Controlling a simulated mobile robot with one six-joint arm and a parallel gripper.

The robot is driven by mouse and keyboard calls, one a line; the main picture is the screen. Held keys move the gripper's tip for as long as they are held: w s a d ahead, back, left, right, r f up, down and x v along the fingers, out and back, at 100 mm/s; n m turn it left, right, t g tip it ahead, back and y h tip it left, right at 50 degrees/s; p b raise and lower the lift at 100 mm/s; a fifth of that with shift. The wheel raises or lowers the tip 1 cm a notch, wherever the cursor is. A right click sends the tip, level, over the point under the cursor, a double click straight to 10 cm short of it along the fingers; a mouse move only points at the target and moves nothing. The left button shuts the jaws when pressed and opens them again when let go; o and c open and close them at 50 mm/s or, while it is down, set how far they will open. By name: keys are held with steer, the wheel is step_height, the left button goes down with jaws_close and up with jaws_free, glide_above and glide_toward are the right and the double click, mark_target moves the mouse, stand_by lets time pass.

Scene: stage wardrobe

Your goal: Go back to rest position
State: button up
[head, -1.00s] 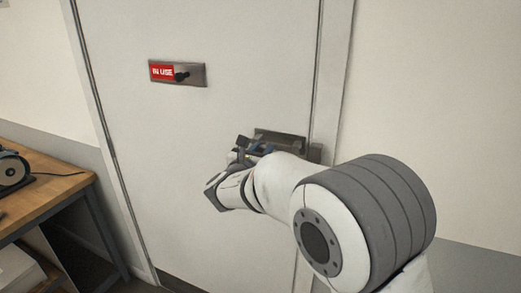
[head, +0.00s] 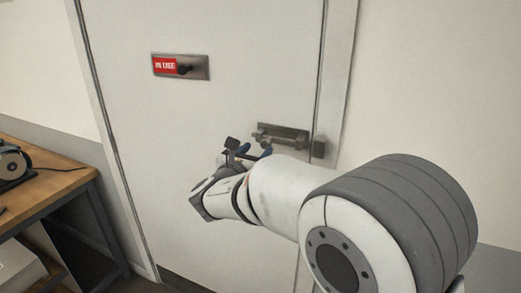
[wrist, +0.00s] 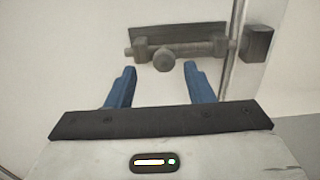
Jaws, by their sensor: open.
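My gripper (wrist: 160,84) is open and empty in the wrist view, its two blue fingers pointing at the door bolt (wrist: 185,46) with a gap between them and it. In the head view my gripper (head: 247,152) is in front of the door, to the left of the bolt (head: 280,137), partly hidden by my wrist. The bolt is a dark metal slide bolt with a round knob (wrist: 164,59). The catch (wrist: 257,44) is on the frame to its right. The bar's right end reaches close to the catch; I cannot tell whether it is inside.
The white door (head: 200,120) is closed and carries a red "IN USE" sign plate (head: 180,67) with a dark knob. A wooden workbench (head: 60,186) with a dark round machine (head: 12,164) stands at the left. Open space lies between the bench and my arm.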

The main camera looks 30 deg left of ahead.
steer(key=shift+s, duration=1.1)
steer(key=shift+d, duration=0.15)
